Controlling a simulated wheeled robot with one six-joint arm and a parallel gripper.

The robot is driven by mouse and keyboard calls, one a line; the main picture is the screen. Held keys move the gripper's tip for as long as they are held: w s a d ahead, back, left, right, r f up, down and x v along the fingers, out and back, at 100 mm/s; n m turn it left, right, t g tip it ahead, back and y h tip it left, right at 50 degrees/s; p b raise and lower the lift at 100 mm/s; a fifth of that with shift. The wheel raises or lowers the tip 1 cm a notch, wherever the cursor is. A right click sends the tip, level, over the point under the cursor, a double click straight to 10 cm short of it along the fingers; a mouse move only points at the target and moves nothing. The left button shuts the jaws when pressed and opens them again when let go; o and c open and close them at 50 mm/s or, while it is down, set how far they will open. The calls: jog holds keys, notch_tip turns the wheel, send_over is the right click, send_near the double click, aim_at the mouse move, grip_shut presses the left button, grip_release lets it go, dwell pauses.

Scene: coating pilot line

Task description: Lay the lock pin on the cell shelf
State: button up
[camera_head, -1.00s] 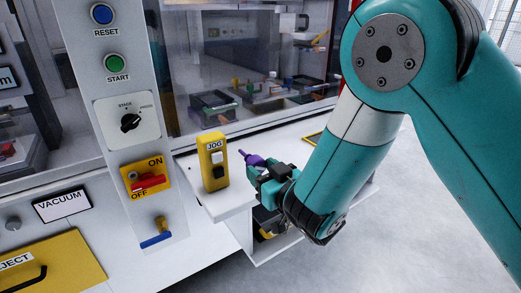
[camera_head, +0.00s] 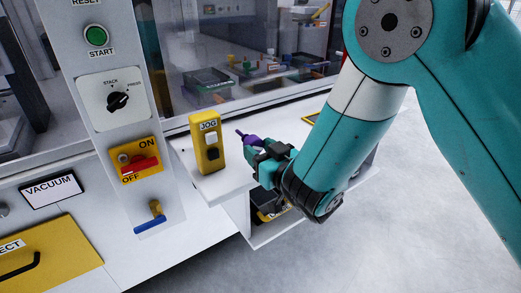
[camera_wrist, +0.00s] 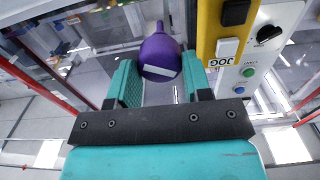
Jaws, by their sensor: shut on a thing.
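My gripper (camera_head: 262,158) is shut on a purple piece with a rounded body and a narrow tip, which I take as the lock pin (camera_head: 246,138). In the wrist view the lock pin (camera_wrist: 160,52) sits between the two teal jaws of my gripper (camera_wrist: 160,82), with a pale stripe on its body. In the head view its tip points up and left, toward the yellow jog box. A white shelf (camera_head: 285,137) runs along the front of the glazed cell, behind and beside my gripper. My arm hides part of the shelf.
The yellow jog box (camera_head: 207,143) stands on the shelf close left of my gripper; it also shows in the wrist view (camera_wrist: 212,32). A control panel (camera_head: 112,103) rises further left. A lower shelf (camera_head: 285,228) holds dark and yellow items. Open floor lies to the right.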

jog(key=shift+f+b, duration=2.15)
jog(key=shift+f, duration=0.4)
jog(key=o, duration=1.1)
jog(key=shift+d, duration=0.1)
jog(key=b+v, duration=0.7)
